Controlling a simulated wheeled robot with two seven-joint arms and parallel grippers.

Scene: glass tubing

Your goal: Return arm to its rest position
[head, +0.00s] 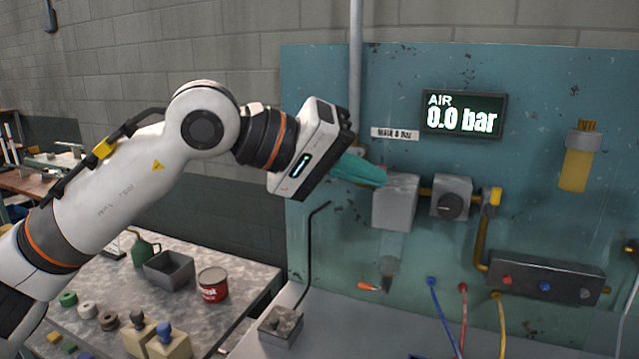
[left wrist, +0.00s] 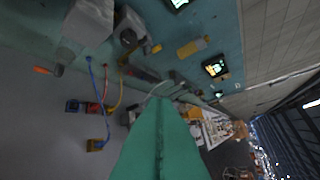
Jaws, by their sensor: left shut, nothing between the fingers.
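My left arm comes in from the left in the head view and reaches across to the teal panel. My left gripper (head: 382,175) has teal fingers that are closed together with nothing between them. Its fingertips are in front of the panel, close to a grey box (head: 396,205) fixed there; I cannot tell whether they touch it. In the left wrist view the shut teal fingers (left wrist: 160,150) fill the lower middle. My right gripper is out of view.
The panel carries an air display (head: 464,114) reading 0.0 bar, a knob box (head: 451,197) and a valve manifold (head: 545,280) with coloured hoses below. A workbench (head: 240,262) at lower left holds a red can (head: 213,285), a grey bin (head: 168,270) and several small parts.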

